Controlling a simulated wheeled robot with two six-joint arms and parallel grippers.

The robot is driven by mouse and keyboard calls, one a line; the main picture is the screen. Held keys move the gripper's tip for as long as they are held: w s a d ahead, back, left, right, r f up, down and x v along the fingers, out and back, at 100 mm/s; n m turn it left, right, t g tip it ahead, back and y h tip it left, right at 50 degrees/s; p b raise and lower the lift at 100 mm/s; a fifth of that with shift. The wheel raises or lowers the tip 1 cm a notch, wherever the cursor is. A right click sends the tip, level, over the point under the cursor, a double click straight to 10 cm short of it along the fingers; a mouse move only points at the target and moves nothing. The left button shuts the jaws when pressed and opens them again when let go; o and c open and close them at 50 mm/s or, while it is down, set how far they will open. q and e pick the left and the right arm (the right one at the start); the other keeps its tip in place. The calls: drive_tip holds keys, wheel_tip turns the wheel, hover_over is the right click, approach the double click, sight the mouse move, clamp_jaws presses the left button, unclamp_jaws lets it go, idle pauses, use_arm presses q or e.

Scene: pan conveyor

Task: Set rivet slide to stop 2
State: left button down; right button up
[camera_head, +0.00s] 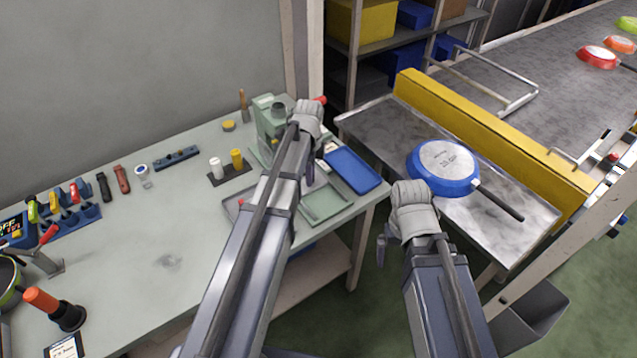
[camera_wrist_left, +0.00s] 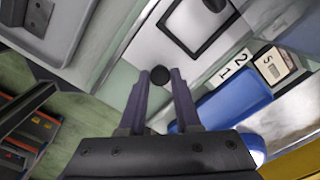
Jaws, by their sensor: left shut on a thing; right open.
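The green rivet machine (camera_head: 266,118) stands at the back right of the bench, partly hidden behind my left arm. My left gripper (camera_wrist_left: 161,80) is shut on a small round black knob (camera_wrist_left: 159,75), which shows between its fingertips in the left wrist view. White plates with the numbers 1 (camera_wrist_left: 224,74) and 2 (camera_wrist_left: 242,57) lie to the right of the knob. I cannot tell at which number the slide stands. In the head view the left wrist hides the knob. My right gripper (camera_head: 383,248) is open and empty, in front of the metal side table.
A blue tray (camera_head: 352,170) lies right of the machine; it also shows in the left wrist view (camera_wrist_left: 234,98). A blue pan (camera_head: 443,167) lies upside down on the metal side table (camera_head: 385,125). A yellow barrier (camera_head: 480,135) edges the conveyor. The bench's middle is mostly clear.

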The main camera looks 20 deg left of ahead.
use_arm(q)
drive_tip(key=c, duration=0.6)
unclamp_jaws()
drive_tip(key=shift+r, duration=0.15)
wheel_tip(320, 180, up, 8)
drive_tip(key=p, duration=0.8)
drive_tip(key=shift+f, duration=0.25)
